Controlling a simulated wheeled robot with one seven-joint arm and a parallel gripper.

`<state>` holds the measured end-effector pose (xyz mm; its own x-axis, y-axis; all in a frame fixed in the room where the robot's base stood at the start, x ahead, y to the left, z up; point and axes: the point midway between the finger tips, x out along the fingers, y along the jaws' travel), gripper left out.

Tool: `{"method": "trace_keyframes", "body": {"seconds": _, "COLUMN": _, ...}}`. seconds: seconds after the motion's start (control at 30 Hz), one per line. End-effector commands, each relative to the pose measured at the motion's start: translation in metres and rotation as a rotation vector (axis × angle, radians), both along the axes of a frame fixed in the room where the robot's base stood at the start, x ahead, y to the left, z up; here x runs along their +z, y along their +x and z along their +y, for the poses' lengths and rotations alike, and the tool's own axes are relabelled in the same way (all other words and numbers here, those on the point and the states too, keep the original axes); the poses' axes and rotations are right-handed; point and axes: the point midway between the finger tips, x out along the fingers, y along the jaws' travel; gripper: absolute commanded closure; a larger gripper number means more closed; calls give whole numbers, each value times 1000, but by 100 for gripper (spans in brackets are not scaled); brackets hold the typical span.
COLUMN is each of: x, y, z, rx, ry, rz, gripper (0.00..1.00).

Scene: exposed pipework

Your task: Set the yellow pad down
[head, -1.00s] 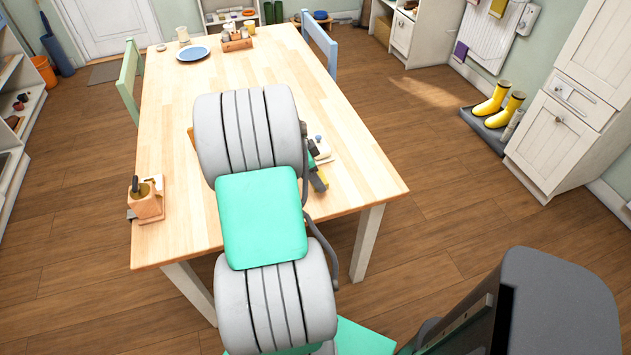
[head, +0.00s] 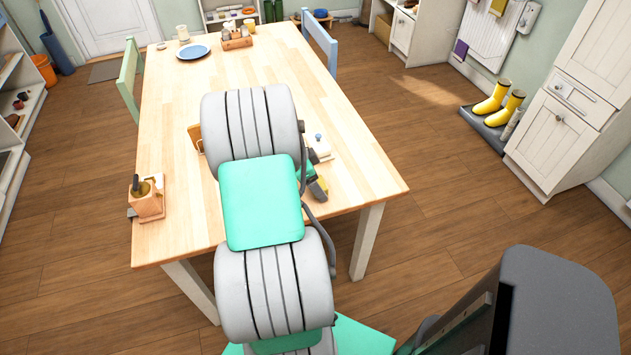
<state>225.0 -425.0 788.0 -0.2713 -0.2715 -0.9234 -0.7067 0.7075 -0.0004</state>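My arm reaches out over the wooden table (head: 262,80), and its grey and green links cover the middle of the near half.
A wooden holder with utensils (head: 147,201) stands at the near left of the table. A white lidded dish (head: 320,147) is just right of my arm. A blue plate (head: 193,53) and a small wooden caddy (head: 236,41) are at the far end. The right side of the tabletop is largely clear.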

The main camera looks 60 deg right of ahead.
Motion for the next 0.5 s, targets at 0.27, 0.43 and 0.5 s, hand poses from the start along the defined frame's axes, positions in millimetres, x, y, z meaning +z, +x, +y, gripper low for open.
{"method": "trace_keyframes", "body": {"seconds": 0.27, "x": 20, "y": 6, "z": 4, "rx": 2, "ry": -5, "rz": -2, "gripper": 23}}
{"method": "trace_keyframes", "body": {"seconds": 0.43, "x": 61, "y": 19, "z": 16, "rx": 3, "ry": -5, "rz": -4, "gripper": 23}}
{"method": "trace_keyframes", "body": {"seconds": 0.5, "x": 78, "y": 24, "z": 21, "rx": 3, "ry": -4, "rz": -4, "gripper": 23}}
